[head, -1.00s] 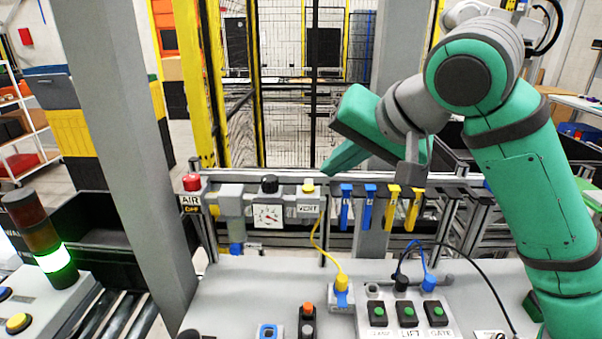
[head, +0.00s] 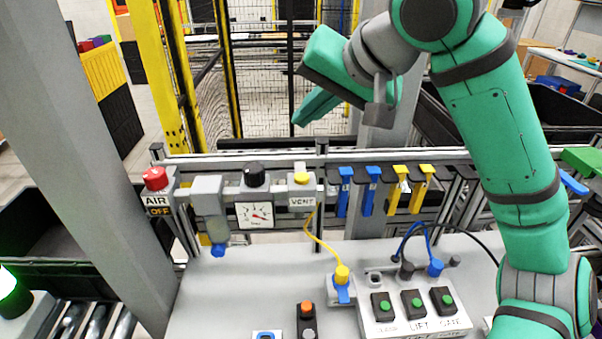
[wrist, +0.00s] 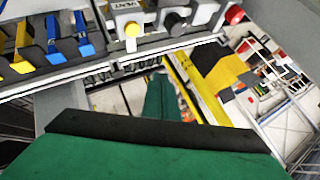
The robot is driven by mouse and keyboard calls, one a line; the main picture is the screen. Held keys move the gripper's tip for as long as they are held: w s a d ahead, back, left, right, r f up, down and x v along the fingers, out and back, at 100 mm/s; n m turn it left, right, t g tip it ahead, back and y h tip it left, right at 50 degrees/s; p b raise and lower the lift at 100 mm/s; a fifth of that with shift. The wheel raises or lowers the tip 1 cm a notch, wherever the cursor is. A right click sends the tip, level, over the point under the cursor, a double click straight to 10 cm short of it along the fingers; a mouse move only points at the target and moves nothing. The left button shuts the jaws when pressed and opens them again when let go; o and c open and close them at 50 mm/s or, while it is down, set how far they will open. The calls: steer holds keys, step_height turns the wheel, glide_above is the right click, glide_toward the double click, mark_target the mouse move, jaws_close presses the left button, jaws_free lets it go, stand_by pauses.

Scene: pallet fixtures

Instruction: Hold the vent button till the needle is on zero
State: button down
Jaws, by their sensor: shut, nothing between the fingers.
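The vent button (head: 301,178) is a yellow button on a grey block marked VENT, on the rail. It also shows in the wrist view (wrist: 132,30). The gauge (head: 255,214) with a white face and red needle is left of it, under a black knob; the needle points to the lower right, and its numbers are too small to read. My gripper (head: 298,122), green, hangs above and behind the vent button in the head view, apart from it. Its fingers look closed and hold nothing. In the wrist view the finger (wrist: 162,98) shows below the rail.
A red AIR OFF button (head: 155,179) stands at the rail's left end. Blue and yellow valve handles (head: 398,188) hang right of the vent block. A yellow hose (head: 322,243) runs down to the bench. A grey post (head: 85,150) stands at left.

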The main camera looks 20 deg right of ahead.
glide_above(306, 179)
step_height(306, 179, down, 7)
steer(key=shift+r, duration=0.2)
steer(key=shift+f, duration=1)
steer(key=shift+s+d, duration=0.1)
steer(key=shift+f, duration=0.1)
stand_by(1.2)
steer(key=shift+f, duration=0.1)
steer(key=shift+f, duration=0.25)
